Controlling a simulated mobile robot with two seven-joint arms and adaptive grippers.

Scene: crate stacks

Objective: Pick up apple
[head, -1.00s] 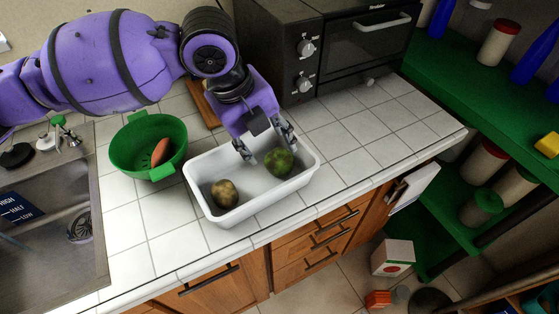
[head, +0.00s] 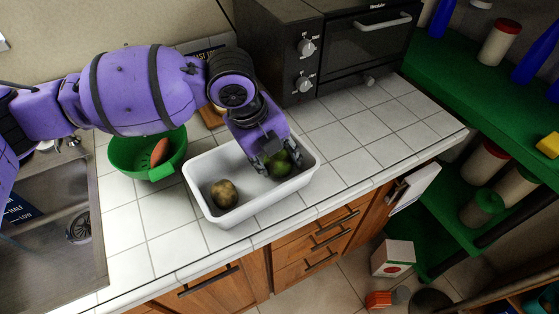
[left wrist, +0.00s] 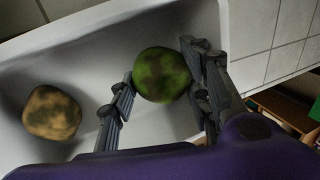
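A green, dark-mottled round fruit, taken as the apple (left wrist: 162,75), lies in the right part of the white tray (head: 193,186). In the head view the apple (head: 287,168) is partly hidden by my left gripper (head: 277,164). The gripper points down into the tray with one finger on each side of the apple. In the left wrist view the fingers of the left gripper (left wrist: 158,62) are spread about as wide as the fruit. I cannot tell whether they touch it. My right gripper is not in view.
A brownish-yellow fruit (head: 224,194) lies at the tray's left end. A green colander (head: 128,155) with an orange-red item (head: 160,151) stands to its left, near the sink (head: 50,240). A toaster oven (head: 345,45) stands behind. The tiled counter (head: 365,130) right of the tray is clear.

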